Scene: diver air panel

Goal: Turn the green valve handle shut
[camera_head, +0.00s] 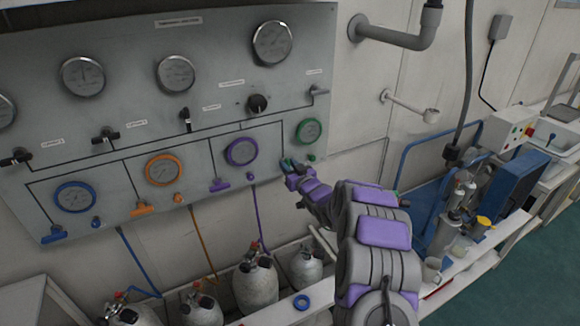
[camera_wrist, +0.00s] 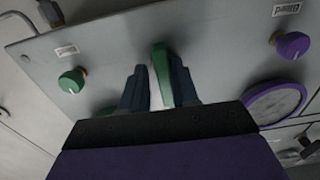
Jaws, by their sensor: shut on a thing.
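The green valve handle (camera_wrist: 161,75) is a flat lever low on the grey panel. In the wrist view it stands between the two dark fingers of my gripper (camera_wrist: 158,88), against the right finger. My gripper is shut on it. In the head view my gripper (camera_head: 291,169) is at the panel's lower right, below the green-rimmed gauge (camera_head: 309,131). Only a small bit of the green handle (camera_head: 284,162) shows there; my fingers hide the rest.
A green knob (camera_wrist: 72,81) and a purple knob (camera_wrist: 291,45) flank the handle in the wrist view. The purple handle (camera_head: 219,185), orange handle (camera_head: 142,209) and blue handle (camera_head: 53,234) line the panel's lower edge. Gas cylinders (camera_head: 255,283) stand below.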

